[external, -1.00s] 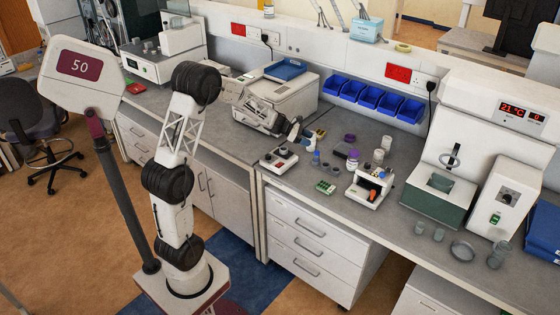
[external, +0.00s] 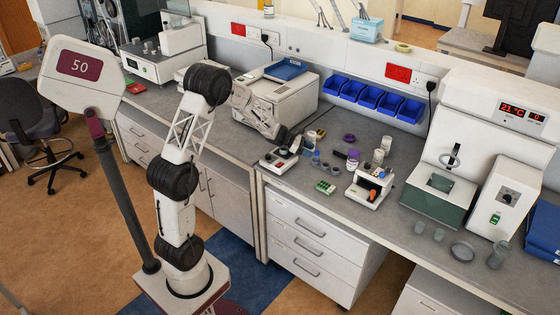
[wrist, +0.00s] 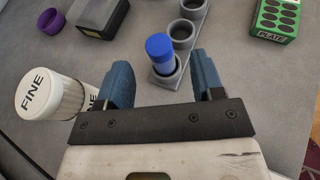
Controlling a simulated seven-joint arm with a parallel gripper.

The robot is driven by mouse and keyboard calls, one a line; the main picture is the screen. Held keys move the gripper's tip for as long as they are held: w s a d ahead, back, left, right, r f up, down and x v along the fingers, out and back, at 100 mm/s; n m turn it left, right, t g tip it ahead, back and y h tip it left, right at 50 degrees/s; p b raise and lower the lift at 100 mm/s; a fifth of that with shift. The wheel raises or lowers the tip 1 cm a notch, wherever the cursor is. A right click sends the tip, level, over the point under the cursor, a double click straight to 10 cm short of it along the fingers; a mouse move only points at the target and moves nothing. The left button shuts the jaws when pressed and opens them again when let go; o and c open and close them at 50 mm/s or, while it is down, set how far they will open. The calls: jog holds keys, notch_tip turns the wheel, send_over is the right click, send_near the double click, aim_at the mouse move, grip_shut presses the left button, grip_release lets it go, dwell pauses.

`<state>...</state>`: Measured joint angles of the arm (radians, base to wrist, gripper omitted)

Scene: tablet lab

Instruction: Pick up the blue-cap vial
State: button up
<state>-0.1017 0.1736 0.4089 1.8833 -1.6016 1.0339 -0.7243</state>
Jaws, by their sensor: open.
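The blue-cap vial (wrist: 160,52) stands in a well of a grey rack (wrist: 187,30) in the wrist view. My gripper (wrist: 161,62) is open, with one blue finger on each side of the vial. A gap shows between the vial and each finger, and I see no contact. The vial's lower part is hidden in the well. In the external view my gripper (external: 296,147) is low over the bench beside the rack.
A green rack (wrist: 275,18), a dark box (wrist: 100,16) and a purple ring (wrist: 52,20) are farther off. A white device (external: 370,187) stands right of the rack.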

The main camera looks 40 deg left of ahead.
jog(key=shift+x, duration=3.1)
jog(key=c, duration=1)
jog(key=shift+r, duration=0.1)
jog(key=shift+r, duration=1.5)
jog(key=shift+s+r, duration=0.15)
jog(key=shift+s, duration=0.15)
jog(key=s, duration=0.5)
jog(key=s+a+r, duration=0.1)
jog(key=s, duration=0.4)
jog(key=s+a, duration=0.1)
jog(key=s, duration=0.4)
jog(key=shift+a+r, duration=0.2)
